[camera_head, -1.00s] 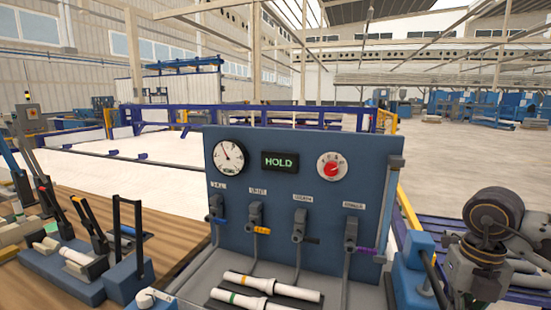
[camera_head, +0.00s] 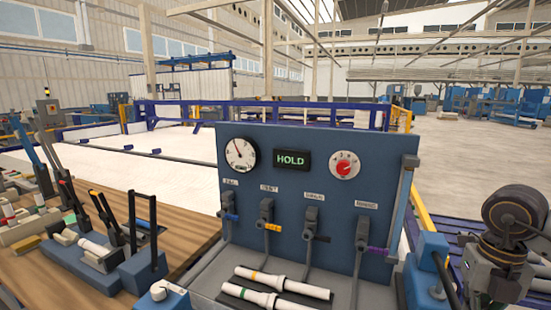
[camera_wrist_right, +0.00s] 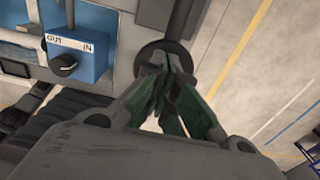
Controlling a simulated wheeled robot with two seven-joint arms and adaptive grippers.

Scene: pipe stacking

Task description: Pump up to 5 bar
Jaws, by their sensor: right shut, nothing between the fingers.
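A blue test panel (camera_head: 285,220) stands upright ahead. It carries a round white gauge (camera_head: 240,153) whose needle points up and left; its scale is too small to read. Beside it are a display (camera_head: 291,160) reading HOLD and a red knob (camera_head: 344,166). Several valves with coloured levers, one with a yellow lever (camera_head: 273,227), sit below. My right gripper (camera_wrist_right: 166,75) is shut and empty in the right wrist view, its tips close to a dark round disc (camera_wrist_right: 163,57) on a rod; contact is unclear. My left gripper is not in view.
Two white pipes, one with a yellow band (camera_head: 280,281), lie on a dark tray before the panel. Clamps and levers stand on a wooden bench (camera_head: 190,222) at left. A blue box (camera_wrist_right: 78,55) with a black knob shows in the right wrist view.

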